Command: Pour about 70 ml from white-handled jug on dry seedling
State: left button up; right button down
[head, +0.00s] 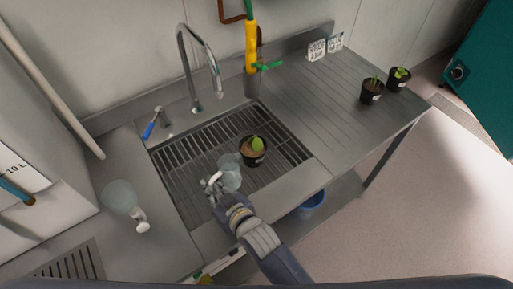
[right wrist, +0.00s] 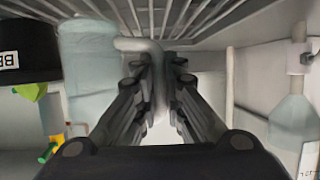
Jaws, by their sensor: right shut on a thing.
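My right gripper (head: 217,190) is shut on the pale handle of a clear jug (head: 231,176) over the sink grate. In the right wrist view the fingers (right wrist: 155,85) close around that handle, and the jug (right wrist: 88,75) is beside them. The jug looks close to upright; its liquid level cannot be made out. My left gripper is not in view.
Another clear jug (head: 119,195) with a white handle stands on the left counter. Two potted seedlings, one nearer (head: 371,93) and one farther (head: 397,80), stand on the right drainboard. A tap (head: 187,65) and a yellow pipe (head: 251,48) rise behind the sink.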

aim_at(221, 170)
jog(key=shift+w+r, duration=0.1)
jog(key=shift+r, duration=0.1)
